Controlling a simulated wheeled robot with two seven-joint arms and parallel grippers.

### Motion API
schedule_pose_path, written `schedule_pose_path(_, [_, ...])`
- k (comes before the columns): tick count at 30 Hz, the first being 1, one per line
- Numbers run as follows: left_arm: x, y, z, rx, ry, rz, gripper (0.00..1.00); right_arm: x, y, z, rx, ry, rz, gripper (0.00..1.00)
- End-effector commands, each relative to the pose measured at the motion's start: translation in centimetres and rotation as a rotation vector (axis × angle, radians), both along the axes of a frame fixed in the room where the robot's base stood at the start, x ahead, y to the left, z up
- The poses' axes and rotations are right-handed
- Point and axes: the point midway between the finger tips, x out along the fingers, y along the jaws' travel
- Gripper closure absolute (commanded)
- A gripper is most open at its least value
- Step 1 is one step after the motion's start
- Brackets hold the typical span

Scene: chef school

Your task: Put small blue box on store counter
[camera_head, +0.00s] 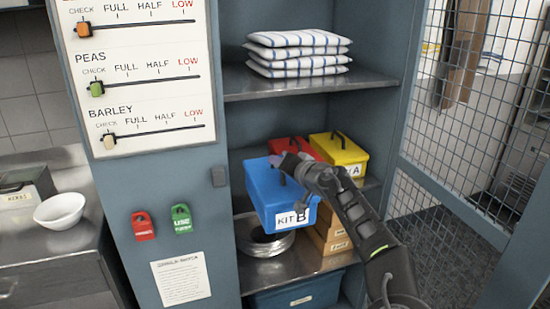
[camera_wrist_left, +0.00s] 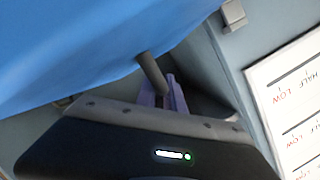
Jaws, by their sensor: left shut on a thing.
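The small blue box (camera_head: 270,190), labelled KIT B, is at the front of the open cabinet, in front of the middle shelf. My left gripper (camera_head: 281,160) is shut on its dark top handle. In the left wrist view the blue box (camera_wrist_left: 90,40) fills the upper left, and the handle bar runs between my left gripper's fingers (camera_wrist_left: 165,95). My arm hides part of the box's right side. A steel counter (camera_head: 75,180) stands at the left and may be the store counter. My right gripper is not in view.
A white bowl (camera_head: 60,210) is on the counter. A mesh door (camera_head: 480,120) stands open at right.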

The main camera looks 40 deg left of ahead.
Motion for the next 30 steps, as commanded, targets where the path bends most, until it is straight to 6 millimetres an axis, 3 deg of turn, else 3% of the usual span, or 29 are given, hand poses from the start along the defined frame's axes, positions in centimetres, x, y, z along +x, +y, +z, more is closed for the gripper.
schedule_pose_path(14, [-0.9,-5.6,-4.0,0.001,-0.003,-0.231,1.0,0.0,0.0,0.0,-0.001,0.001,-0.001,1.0])
schedule_pose_path(30, [-2.9,-17.0,-13.0,-0.002,-0.005,-0.709,1.0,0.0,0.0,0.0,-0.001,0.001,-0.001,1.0])
